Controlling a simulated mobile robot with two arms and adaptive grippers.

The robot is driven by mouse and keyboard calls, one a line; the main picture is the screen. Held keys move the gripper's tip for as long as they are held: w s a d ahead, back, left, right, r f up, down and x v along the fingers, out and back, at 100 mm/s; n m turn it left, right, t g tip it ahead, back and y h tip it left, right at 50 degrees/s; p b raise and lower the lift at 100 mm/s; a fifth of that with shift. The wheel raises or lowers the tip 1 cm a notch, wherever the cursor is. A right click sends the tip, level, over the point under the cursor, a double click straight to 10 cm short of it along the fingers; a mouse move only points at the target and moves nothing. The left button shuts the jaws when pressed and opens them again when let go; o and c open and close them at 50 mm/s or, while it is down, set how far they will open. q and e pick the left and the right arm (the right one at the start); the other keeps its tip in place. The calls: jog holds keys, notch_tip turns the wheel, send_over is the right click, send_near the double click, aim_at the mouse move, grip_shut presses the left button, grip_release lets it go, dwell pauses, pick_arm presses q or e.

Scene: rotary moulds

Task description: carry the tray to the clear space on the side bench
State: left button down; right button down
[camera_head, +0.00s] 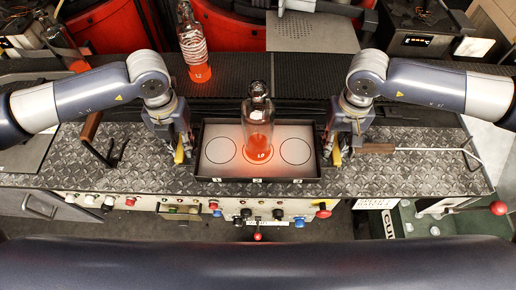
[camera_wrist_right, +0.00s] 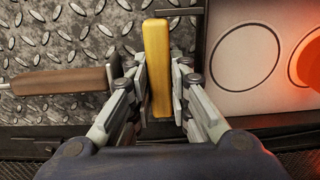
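The tray (camera_head: 210,181) is dark and shallow with a pale inner face and ringed places, and lies on the tread-plate bench top. A clear bottle with a glowing orange-red base (camera_head: 258,146) stands upright in its middle place; the two outer places are empty. My left gripper (camera_head: 181,152) is at the yellow handle on the tray's left side; its finger gap is too small to judge. My right gripper (camera_head: 336,152) is at the right handle. In the right wrist view my right gripper (camera_wrist_right: 160,98) has its pads close against both sides of the yellow handle (camera_wrist_right: 157,65).
A wooden-handled tool (camera_head: 377,148) lies just right of my right gripper, and also shows in the wrist view (camera_wrist_right: 62,80). A wooden-handled item (camera_head: 92,127) lies left of the tray.

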pick_arm(q)
jog(key=shift+w+r, duration=0.15)
pick_arm(e)
jog(key=shift+w+r, duration=0.15)
